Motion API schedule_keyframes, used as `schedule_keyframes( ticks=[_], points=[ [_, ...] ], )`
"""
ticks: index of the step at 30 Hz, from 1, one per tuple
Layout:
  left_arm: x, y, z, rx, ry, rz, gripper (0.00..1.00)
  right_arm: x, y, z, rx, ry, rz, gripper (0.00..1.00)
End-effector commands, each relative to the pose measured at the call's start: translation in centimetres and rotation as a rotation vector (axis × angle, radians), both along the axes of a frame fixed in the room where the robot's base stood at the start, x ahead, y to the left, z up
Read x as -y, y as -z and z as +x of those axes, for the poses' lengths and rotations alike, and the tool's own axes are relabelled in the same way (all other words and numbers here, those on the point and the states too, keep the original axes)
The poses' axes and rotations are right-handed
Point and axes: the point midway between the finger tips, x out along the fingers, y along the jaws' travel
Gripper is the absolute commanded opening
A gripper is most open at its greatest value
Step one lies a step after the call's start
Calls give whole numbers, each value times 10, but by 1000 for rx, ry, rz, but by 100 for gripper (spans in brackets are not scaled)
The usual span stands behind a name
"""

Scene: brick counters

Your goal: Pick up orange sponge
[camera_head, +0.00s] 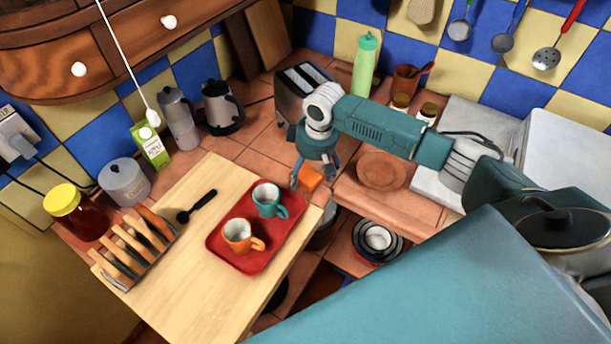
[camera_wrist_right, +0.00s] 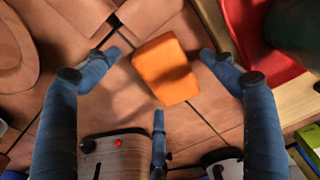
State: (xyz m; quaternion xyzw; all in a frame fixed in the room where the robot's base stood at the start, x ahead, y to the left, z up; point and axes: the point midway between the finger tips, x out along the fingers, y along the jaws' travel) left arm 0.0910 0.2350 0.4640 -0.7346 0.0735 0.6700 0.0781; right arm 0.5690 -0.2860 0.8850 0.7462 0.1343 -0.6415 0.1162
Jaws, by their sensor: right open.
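The orange sponge (camera_head: 310,178) lies on the tiled counter, just below my right gripper (camera_head: 312,172) in the head view. In the right wrist view the sponge (camera_wrist_right: 166,70) is a plain orange block on the brown tiles. My right gripper (camera_wrist_right: 163,60) is open there, with blue fingers on either side of the sponge and a third finger below it. I see gaps between the fingertips and the sponge, so it is not held. My left gripper is not in view.
A red tray (camera_head: 225,258) with two mugs sits on the wooden board (camera_head: 180,290) left of the sponge. The toaster (camera_head: 292,90) stands close behind the gripper. A round brown plate (camera_head: 381,170) lies to the right. Stacked bowls (camera_head: 377,240) are on a lower shelf.

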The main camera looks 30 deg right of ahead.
Motion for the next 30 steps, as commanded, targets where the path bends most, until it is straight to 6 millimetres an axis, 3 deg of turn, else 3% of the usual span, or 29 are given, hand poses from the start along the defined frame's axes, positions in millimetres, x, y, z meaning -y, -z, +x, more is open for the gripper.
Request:
schedule_keyframes(
  ticks=[3, 9, 26, 30],
  points=[
    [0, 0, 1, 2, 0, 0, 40, 0, 0, 0, 0, 0, 0, 83],
    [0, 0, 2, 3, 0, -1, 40, 0, 0, 0, 0, 0, 1, 45],
    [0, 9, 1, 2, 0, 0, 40, 0, -2, 0, 1, -2, 0, 44],
    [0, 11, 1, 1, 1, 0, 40, 0, -23, 1, 4, 0, 1, 44]
  ],
)
